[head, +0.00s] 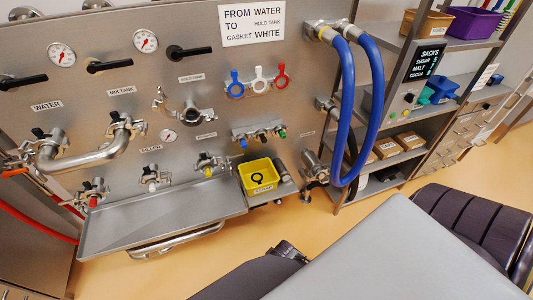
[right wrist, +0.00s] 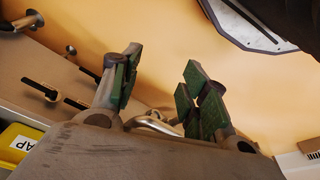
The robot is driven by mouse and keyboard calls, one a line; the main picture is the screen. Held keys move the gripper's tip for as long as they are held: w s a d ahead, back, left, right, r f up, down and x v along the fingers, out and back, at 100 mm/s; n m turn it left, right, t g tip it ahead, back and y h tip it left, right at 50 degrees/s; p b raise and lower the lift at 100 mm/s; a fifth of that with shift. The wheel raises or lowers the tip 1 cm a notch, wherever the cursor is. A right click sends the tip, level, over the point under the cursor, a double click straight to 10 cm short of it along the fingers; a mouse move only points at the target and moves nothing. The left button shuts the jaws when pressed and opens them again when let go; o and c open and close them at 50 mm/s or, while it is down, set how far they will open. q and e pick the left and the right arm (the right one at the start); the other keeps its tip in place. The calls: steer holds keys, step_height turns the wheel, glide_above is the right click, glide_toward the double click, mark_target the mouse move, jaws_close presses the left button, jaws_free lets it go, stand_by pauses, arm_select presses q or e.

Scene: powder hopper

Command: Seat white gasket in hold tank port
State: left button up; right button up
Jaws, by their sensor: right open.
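The white gasket (head: 259,82) hangs on the steel panel between a blue gasket (head: 236,85) and a red gasket (head: 281,78) in the head view. The hold tank port (head: 191,114) is to their lower left, under its label, with a clamp around its mouth. I cannot tell whether anything sits in it. My right gripper (right wrist: 160,90) is open in the right wrist view, with green finger pads and nothing between them. It is apart from the gaskets, which do not show in that view. My left gripper is not in view.
A yellow scrap bin (head: 262,175) holds a black ring, right of the steel drip tray (head: 157,224). Blue hoses (head: 374,110) hang right of the gaskets. A curved pipe (head: 90,155) joins two left ports. Shelves stand right.

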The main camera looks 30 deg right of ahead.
steer(key=w+d+r+m+t+h+b, duration=0.1)
steer(key=w+d+r+t, duration=0.1)
steer(key=w+r, duration=0.7)
steer(key=w+d+r+m+t+h+b, duration=0.1)
steer(key=w+r+t, duration=0.3)
steer(key=r, duration=1)
steer(key=w+d+r+t+b, duration=0.1)
steer(key=w+d+r, duration=0.1)
steer(key=w+r, duration=0.75)
steer(key=w+d+r+m+t+h, duration=0.1)
steer(key=w+d+r+t, duration=0.1)
steer(key=w+d+r, duration=0.3)
steer(key=w+d+r+m+t, duration=0.1)
steer(key=w+d+r+t, duration=0.2)
steer(key=r, duration=1)
steer(key=w+d+r+m+t+h, duration=0.1)
steer(key=w+d+r+t, duration=0.2)
steer(key=w+d+r, duration=0.4)
steer(key=shift+w+d+r+h, duration=0.35)
steer(key=shift+d+r, duration=0.6)
steer(key=shift+d, duration=0.25)
steer(key=shift+w, duration=0.1)
